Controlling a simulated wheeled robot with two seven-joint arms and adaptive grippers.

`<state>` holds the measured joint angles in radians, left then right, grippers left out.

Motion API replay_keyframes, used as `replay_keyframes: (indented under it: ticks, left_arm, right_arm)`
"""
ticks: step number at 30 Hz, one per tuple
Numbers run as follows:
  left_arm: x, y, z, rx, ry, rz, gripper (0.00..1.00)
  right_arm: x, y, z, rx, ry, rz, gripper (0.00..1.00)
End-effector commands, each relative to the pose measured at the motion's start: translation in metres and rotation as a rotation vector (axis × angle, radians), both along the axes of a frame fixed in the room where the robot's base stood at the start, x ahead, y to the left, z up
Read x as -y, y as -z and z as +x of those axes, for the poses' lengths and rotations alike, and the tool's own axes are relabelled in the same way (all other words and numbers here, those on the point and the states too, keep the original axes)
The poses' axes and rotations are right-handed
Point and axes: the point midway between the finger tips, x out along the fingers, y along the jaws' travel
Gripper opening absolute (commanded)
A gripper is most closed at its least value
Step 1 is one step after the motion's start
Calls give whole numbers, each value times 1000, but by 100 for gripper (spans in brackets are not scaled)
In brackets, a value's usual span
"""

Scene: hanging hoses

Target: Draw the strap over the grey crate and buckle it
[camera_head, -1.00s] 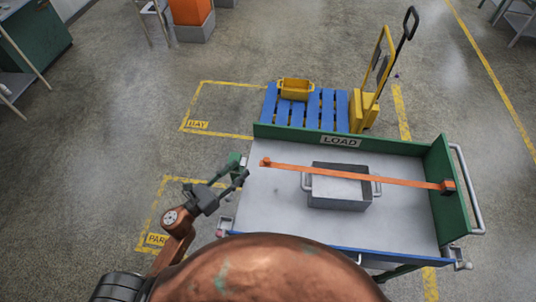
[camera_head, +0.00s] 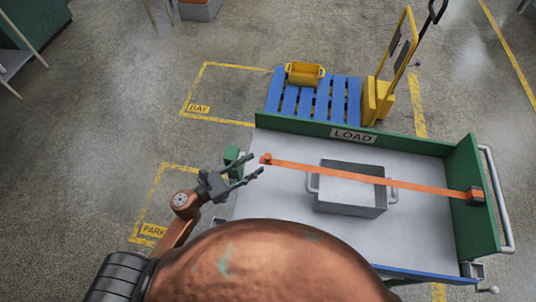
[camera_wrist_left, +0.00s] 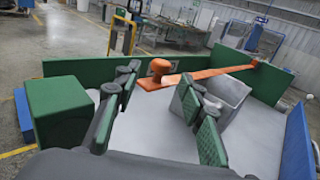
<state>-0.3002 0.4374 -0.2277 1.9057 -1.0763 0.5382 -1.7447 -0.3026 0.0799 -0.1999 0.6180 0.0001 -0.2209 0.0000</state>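A green block (camera_head: 232,158), possibly the buckle, stands at the cart's left edge. My right gripper is out of view.
The cart has a green back wall with a LOAD sign (camera_head: 353,135) and a green right wall (camera_head: 470,215). Behind it is a blue pallet (camera_head: 340,97) with a yellow bin (camera_head: 305,73) and a yellow pallet truck (camera_head: 378,98). Floor left of the cart is open.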

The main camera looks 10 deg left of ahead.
Motion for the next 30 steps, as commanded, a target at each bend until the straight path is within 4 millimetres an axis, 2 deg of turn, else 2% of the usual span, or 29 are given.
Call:
replay_keyframes:
  ticks: [6,12,24,30]
  left_arm:
    - [26,-4,25,2,2,-1,37]
    - [43,-3,43,0,0,-1,37]
    - [47,-1,48,0,-2,0,37]
    - [47,-1,48,0,-2,0,24]
  right_arm:
    - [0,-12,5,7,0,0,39]
    - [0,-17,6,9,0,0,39]
    - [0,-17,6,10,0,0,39]
    - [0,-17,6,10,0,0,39]
